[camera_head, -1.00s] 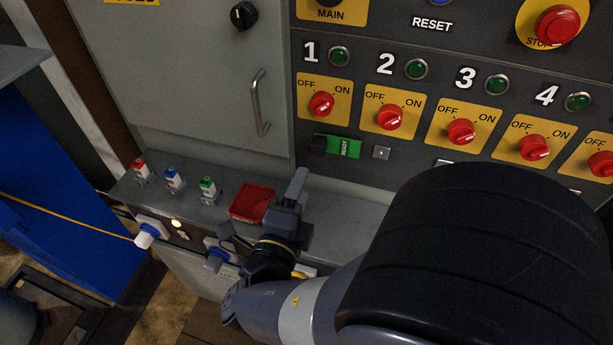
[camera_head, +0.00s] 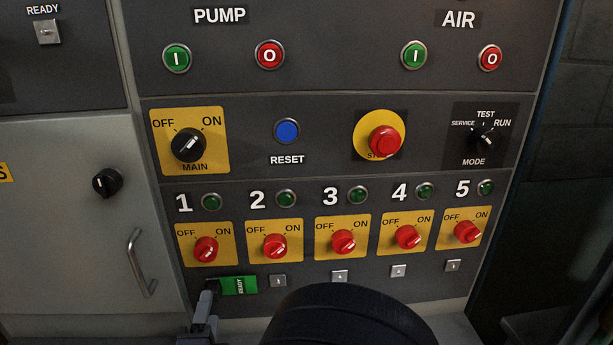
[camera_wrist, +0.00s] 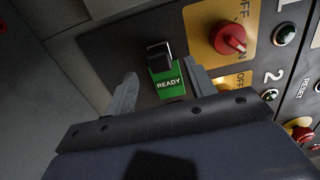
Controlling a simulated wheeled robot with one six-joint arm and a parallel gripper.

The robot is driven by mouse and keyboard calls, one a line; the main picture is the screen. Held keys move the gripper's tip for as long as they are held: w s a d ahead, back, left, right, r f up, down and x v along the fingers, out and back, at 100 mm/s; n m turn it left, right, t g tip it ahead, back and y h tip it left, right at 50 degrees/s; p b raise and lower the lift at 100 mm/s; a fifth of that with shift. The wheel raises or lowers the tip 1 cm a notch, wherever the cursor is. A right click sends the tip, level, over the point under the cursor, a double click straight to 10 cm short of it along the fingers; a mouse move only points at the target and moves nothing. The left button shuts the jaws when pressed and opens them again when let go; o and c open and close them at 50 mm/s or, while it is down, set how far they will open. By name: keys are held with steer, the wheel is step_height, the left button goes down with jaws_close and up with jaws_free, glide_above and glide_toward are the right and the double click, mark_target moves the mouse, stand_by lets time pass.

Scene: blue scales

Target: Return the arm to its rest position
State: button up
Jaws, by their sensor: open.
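My gripper (camera_head: 205,304) shows at the lower left of the head view, partly cut off by the bottom edge, in front of the panel below knob 1. In the wrist view my gripper (camera_wrist: 162,75) is open, with its two grey fingers spread apart. A green READY tag (camera_wrist: 168,84) with a small black block (camera_wrist: 160,56) above it shows between the fingers, and nothing is held. The tag also shows in the head view (camera_head: 239,286), just right of the fingers. I cannot tell whether the fingers touch the panel. My dark rounded arm link hides the bottom middle.
The panel carries red knobs (camera_head: 343,242) on yellow plates, a red stop button (camera_head: 385,141), a blue reset button (camera_head: 286,131) and a black main switch (camera_head: 188,145). A grey cabinet door with a handle (camera_head: 141,263) stands at the left. Several small metal plates line the lower panel.

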steer(key=w, duration=0.4)
steer(key=shift+w+a, duration=0.15)
steer(key=shift+a, duration=0.1)
steer(key=s+d, duration=0.1)
steer(key=s, duration=1)
steer(key=w+b, duration=0.2)
steer(key=w, duration=0.8)
steer(key=shift+a+f, duration=0.15)
steer(key=shift+a, duration=0.3)
